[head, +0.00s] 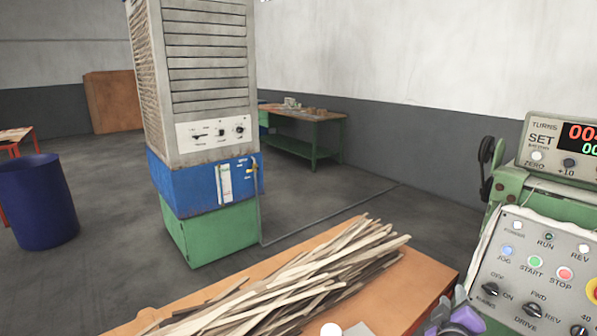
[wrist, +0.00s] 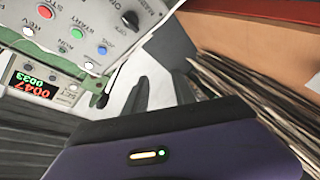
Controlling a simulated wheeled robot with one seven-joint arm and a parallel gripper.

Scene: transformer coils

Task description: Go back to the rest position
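My gripper (wrist: 161,80) shows in the wrist view as two dark fingers beyond the purple wrist housing. The fingers are apart and I see nothing held between them. The panel's buttons and knobs also show in the wrist view (wrist: 85,30), upside down, at the upper left of the fingers.
An orange-topped table (head: 425,285) carries a pile of thin wooden strips (head: 320,270), close by my arm. A turns counter (head: 565,150) stands above the panel. A tall grey, blue and green cabinet (head: 205,120), a blue drum (head: 38,200) and a workbench (head: 315,117) stand farther back on open floor.

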